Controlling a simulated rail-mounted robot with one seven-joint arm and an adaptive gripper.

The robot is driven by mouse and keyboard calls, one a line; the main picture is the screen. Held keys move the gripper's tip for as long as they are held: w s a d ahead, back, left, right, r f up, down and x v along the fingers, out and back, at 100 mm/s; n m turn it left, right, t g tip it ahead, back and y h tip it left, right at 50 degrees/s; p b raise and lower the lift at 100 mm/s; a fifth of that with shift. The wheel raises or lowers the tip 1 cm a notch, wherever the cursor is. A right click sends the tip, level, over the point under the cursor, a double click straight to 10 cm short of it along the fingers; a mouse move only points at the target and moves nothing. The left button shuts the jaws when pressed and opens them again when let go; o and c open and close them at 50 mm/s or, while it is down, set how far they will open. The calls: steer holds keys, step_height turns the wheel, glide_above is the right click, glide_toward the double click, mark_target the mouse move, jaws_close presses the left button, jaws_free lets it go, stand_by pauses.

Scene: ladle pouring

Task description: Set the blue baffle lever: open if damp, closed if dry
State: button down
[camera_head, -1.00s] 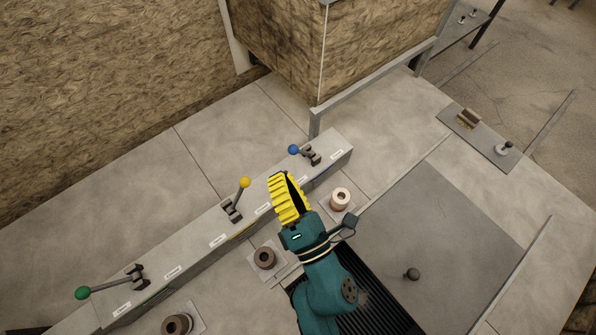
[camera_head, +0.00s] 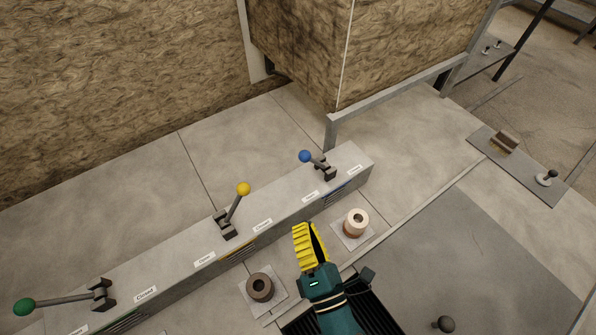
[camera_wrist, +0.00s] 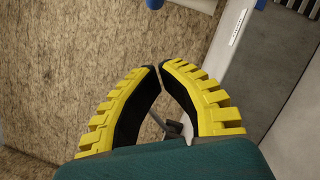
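The blue baffle lever (camera_head: 314,162) stands at the far right end of the grey lever box, its ball knob leaning left from its dark bracket. Labels (camera_head: 310,196) (camera_head: 354,168) sit on either side; they are too small to read surely. A pale cream ring-shaped piece (camera_head: 357,222) stands on a square plate in front of the blue lever's section. My gripper (camera_head: 303,227) is below and apart from the blue lever, left of the pale piece. In the wrist view my gripper's yellow-backed fingers (camera_wrist: 160,66) nearly meet at the tips, with nothing seen held.
The grey box (camera_head: 180,258) also carries a yellow-knobbed lever (camera_head: 236,205) and a green-knobbed lever (camera_head: 60,300). A darker brown ring piece (camera_head: 260,287) stands nearer. A metal frame (camera_head: 395,97) and large rough-sided block (camera_head: 375,50) rise behind the blue lever.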

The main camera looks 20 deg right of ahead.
mark_target(316, 162)
steer(key=w, duration=0.3)
steer(key=w+r, duration=0.1)
steer(key=w, duration=0.2)
steer(key=w+d, duration=0.1)
steer(key=w, duration=0.2)
steer(key=shift+r+p, duration=0.35)
steer(key=shift+r, duration=0.05)
steer(key=w+d+p, duration=0.1)
steer(key=w+d+r+p, duration=0.1)
steer(key=shift+w+d+r, duration=0.1)
steer(key=shift+d+r, duration=0.2)
steer(key=shift+d, duration=0.05)
steer(key=shift+r, duration=0.1)
steer(key=shift+d+r+m+p, duration=0.3)
steer(key=shift+m+p, duration=0.1)
steer(key=shift+p, duration=0.65)
steer(key=shift+d+r+p, duration=0.15)
steer(key=shift+r+p, duration=0.1)
steer(key=shift+p, duration=0.3)
